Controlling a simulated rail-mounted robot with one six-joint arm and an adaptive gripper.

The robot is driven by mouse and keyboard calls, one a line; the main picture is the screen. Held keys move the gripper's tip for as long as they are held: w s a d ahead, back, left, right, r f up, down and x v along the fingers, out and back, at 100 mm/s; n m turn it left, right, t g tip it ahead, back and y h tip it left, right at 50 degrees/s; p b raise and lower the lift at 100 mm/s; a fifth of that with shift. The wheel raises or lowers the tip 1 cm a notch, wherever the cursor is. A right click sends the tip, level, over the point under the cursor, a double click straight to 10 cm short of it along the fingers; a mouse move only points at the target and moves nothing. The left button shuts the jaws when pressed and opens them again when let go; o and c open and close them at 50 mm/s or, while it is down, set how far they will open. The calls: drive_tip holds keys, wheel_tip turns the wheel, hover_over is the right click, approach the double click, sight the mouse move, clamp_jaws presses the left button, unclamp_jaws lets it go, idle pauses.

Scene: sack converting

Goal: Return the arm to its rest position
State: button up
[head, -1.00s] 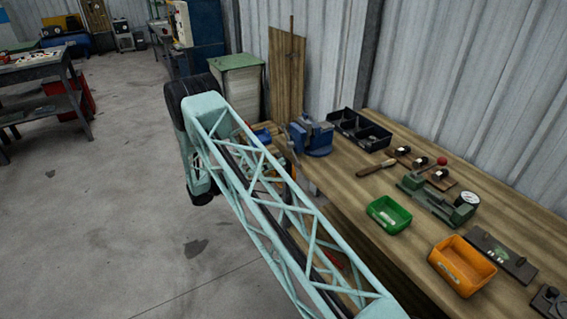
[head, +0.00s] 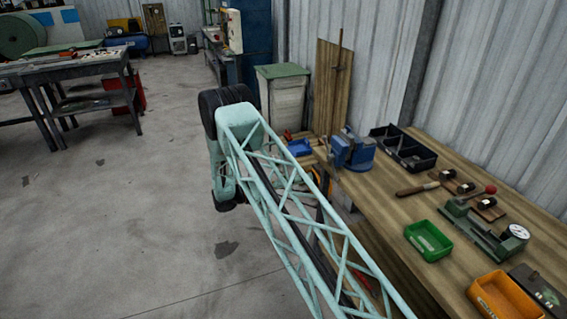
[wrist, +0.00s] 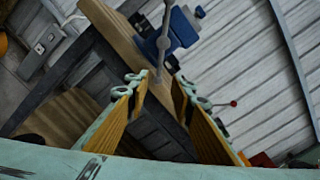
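My gripper (wrist: 160,98) shows in the wrist view with its two yellow-padded fingers spread apart. It is open, and nothing is held between the pads. Beyond the fingers lie the edge of the wooden workbench and a blue vise (wrist: 168,35), seen at a tilt. In the head view my pale green lattice arm reaches up from the lower right to a dark-capped joint, then bends down. The gripper itself cannot be made out in the head view.
The wooden workbench (head: 400,215) runs along the right wall. It carries the blue vise (head: 352,150), a black divided tray (head: 403,150), a green bin (head: 428,240), an orange bin (head: 503,297) and a dial gauge stand (head: 490,235). Open concrete floor (head: 120,220) lies left of my arm.

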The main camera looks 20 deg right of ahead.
drive_tip(key=shift+r, duration=0.1)
drive_tip(key=s+a+r+m+g+y, duration=0.1)
drive_tip(key=s+a+r+m+y, duration=0.2)
drive_tip(key=s+r, duration=0.6)
drive_tip(key=s+r+m+g+y, duration=0.1)
drive_tip(key=s+r+m+y, duration=0.2)
drive_tip(key=s+r+m, duration=0.55)
drive_tip(key=s+a+r+m+g+y, duration=0.15)
drive_tip(key=s+r, duration=0.45)
drive_tip(key=r, duration=0.7)
drive_tip(key=s+a+r+m+t+y, duration=0.2)
drive_tip(key=s+a, duration=0.4)
drive_tip(key=s, duration=0.5)
drive_tip(key=s+a+r+m+t+y, duration=0.3)
drive_tip(key=s+a+r+m+y, duration=0.2)
drive_tip(key=s, duration=0.6)
drive_tip(key=s+a+r+m+t+y+b, duration=0.1)
drive_tip(key=s+a+r+m+t+y, duration=0.2)
drive_tip(key=s+a+m, duration=0.3)
drive_tip(key=shift+s+a+r, duration=0.35)
drive_tip(key=shift+s+a, duration=1.3)
drive_tip(key=shift+s, duration=0.95)
drive_tip(key=shift+w+d+y, duration=0.1)
drive_tip(key=shift+w+y, duration=0.1)
drive_tip(key=shift+y, duration=0.05)
